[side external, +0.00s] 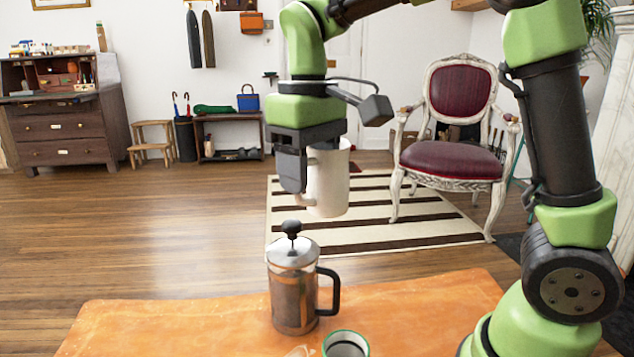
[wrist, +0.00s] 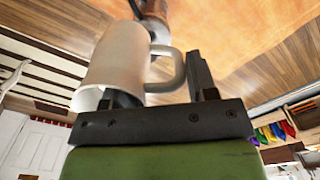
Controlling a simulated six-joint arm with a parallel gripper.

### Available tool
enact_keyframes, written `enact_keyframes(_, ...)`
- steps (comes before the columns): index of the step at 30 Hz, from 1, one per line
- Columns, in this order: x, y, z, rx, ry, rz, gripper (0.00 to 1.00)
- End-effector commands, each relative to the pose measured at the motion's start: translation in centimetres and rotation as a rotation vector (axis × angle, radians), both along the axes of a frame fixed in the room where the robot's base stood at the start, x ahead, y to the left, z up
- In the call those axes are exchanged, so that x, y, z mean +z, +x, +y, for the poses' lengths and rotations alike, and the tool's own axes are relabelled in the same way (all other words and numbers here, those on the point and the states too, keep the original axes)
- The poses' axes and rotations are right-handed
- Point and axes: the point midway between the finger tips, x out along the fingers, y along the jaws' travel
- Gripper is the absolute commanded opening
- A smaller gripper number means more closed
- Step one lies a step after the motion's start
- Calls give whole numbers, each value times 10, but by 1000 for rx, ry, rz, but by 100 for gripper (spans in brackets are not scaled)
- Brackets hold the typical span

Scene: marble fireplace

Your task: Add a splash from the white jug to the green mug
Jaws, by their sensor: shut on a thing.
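The white jug (side external: 329,182) is held up in the air above the orange table, roughly upright in the side external view. My gripper (side external: 293,172) is shut on the jug at its handle side. In the wrist view the jug (wrist: 112,65) and its handle (wrist: 172,68) show close in front of the jaws, with one finger (wrist: 201,76) beside the handle. A mug (side external: 346,345) with a green rim and dark inside stands at the front edge of the picture, cut off below. It is lower than the jug and slightly right of it.
A French press (side external: 293,286) with a black handle and knob stands on the orange table (side external: 170,325), left of the mug and below the jug. The table's left part is clear.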

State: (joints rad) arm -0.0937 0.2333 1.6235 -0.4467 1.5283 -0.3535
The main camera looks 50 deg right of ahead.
Motion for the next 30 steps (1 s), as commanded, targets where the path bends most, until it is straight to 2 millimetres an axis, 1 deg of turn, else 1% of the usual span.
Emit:
enact_keyframes(1,0,-3,13,9,0,-1,18)
enact_keyframes(5,0,-14,45,9,0,-1,18)
enact_keyframes(9,0,-32,83,8,0,-2,18)
enact_keyframes(12,0,-47,106,6,1,-2,18)
enact_keyframes(15,0,-62,123,2,1,-1,18)
enact_keyframes(20,0,-83,145,-2,1,0,18)
enact_keyframes(29,-60,-82,142,-11,-4,5,18)
enact_keyframes(30,-70,-82,142,-11,-5,6,18)
